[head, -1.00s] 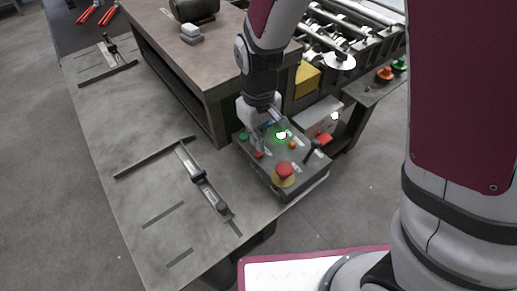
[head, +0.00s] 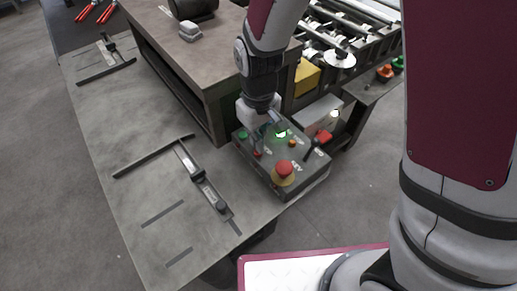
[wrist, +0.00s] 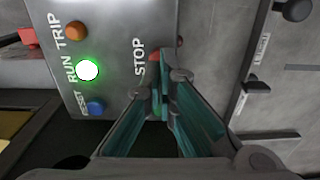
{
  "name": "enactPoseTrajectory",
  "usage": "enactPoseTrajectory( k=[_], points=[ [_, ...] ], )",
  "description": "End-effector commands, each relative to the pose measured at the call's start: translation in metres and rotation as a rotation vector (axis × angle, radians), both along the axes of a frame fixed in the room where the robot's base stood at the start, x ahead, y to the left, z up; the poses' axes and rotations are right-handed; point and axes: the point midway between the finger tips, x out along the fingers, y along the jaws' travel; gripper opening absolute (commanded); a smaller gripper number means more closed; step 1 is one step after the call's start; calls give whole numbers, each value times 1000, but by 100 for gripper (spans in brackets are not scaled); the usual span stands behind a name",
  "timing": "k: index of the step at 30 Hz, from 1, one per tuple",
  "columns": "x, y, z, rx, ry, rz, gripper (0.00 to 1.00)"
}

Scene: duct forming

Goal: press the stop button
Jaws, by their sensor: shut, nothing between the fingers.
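The grey control box (head: 268,182) stands on the bench corner. Its stop button (head: 257,154) is a small red one near the left edge of the top. In the wrist view the STOP label (wrist: 139,58) is readable, and a bit of red shows beside my fingertips, which mostly hide the button. My gripper (wrist: 161,80) is shut and empty, pointing down at the panel close to the button. Whether the tips touch it cannot be told. In the head view my gripper (head: 259,138) is over the left part of the panel.
A green run lamp (wrist: 87,69) is lit; an orange trip lamp (wrist: 76,28) and blue reset button (wrist: 95,107) sit beside it. A large red mushroom button (head: 284,169) on yellow is at the box's front. The shelf unit (head: 218,105) stands close behind.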

Motion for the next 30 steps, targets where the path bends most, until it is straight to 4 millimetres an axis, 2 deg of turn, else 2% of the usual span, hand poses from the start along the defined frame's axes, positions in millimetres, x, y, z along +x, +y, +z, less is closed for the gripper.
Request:
enactPoseTrajectory(
  k=[17, 30],
  points=[
    [0, 0, 0, 0, 0, 0, 0],
    [0, 0, -8, -1, 1, 0, 0]
  ],
)
